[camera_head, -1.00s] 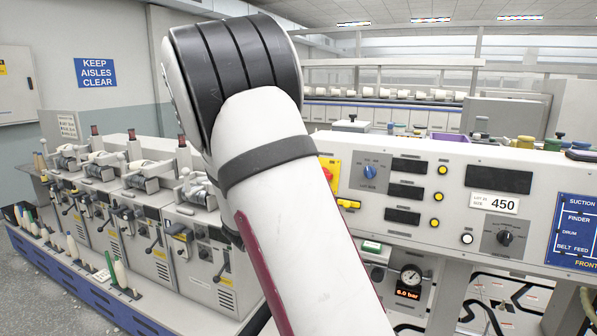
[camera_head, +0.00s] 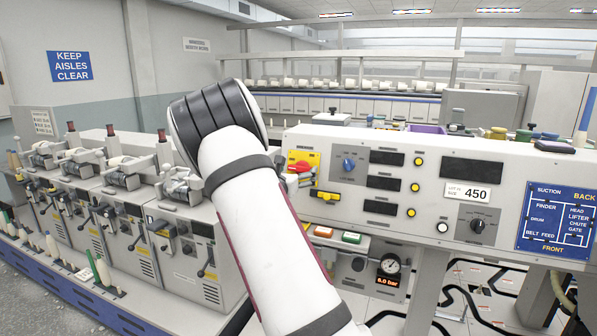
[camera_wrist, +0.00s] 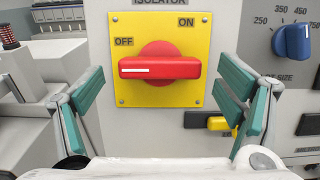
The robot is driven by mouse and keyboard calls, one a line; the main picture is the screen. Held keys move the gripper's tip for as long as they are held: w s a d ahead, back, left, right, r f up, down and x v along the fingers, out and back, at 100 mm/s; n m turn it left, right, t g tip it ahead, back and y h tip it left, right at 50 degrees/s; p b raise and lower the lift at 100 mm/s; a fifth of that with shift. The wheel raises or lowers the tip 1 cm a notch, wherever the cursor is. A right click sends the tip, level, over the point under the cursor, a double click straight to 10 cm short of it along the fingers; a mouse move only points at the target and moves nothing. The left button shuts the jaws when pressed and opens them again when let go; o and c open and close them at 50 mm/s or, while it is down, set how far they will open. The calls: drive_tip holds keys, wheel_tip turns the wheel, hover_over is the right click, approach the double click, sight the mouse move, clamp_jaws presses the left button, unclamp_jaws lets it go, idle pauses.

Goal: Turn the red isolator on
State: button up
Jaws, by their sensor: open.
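The red isolator (camera_wrist: 160,66) is a rotary handle on a yellow plate (camera_wrist: 130,28) marked OFF at the left and ON at the upper right. Its handle lies horizontal, with the white line at its left end, toward OFF. In the head view the isolator (camera_head: 299,167) shows at the left end of the control panel, beside my arm. My gripper (camera_wrist: 162,105) is open in the wrist view, with one green-padded finger on each side of the handle. No contact with the handle shows. In the head view my arm hides most of the gripper.
A blue selector knob (camera_wrist: 293,40) sits to the right of the isolator, and a yellow-and-black switch (camera_wrist: 218,123) sits below right. Spinning units (camera_head: 130,225) stand to the left. A pressure gauge (camera_head: 391,264) and coloured buttons (camera_head: 351,238) are under the panel.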

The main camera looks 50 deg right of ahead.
drive_tip(key=shift+w+d, duration=0.25)
drive_tip(key=shift+d, duration=0.45)
drive_tip(key=c, duration=1.1)
drive_tip(key=shift+c, duration=0.2)
